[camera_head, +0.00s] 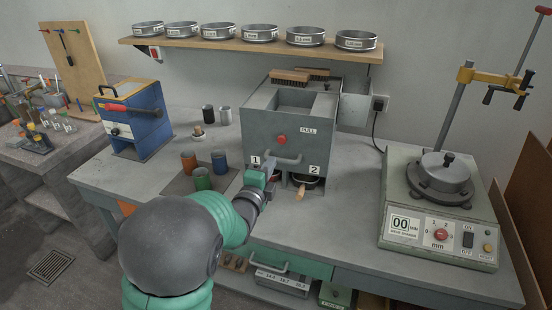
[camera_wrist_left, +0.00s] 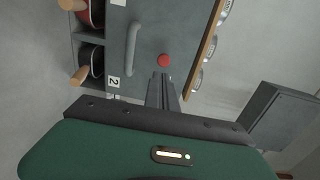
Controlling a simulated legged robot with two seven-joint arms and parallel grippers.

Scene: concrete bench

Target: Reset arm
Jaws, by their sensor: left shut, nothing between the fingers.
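My left gripper (camera_head: 269,172) is in front of the grey box machine (camera_head: 262,125) in the head view, near its label 1 and its handle. In the left wrist view its fingers (camera_wrist_left: 162,78) are together, with nothing between them, pointing toward the machine's front face near the red button (camera_wrist_left: 163,60). The curved handle (camera_wrist_left: 133,48) is beside the fingers. Whether the fingertips touch the machine cannot be told. My right gripper is in neither view.
Pans with wooden handles (camera_head: 301,192) sit in the machine's lower openings. Coloured cups (camera_head: 203,179) stand on a mat to the left. A blue box (camera_head: 140,120) stands further left, and a sieve shaker (camera_head: 440,215) on the right. A shelf (camera_head: 250,46) holds several sieves.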

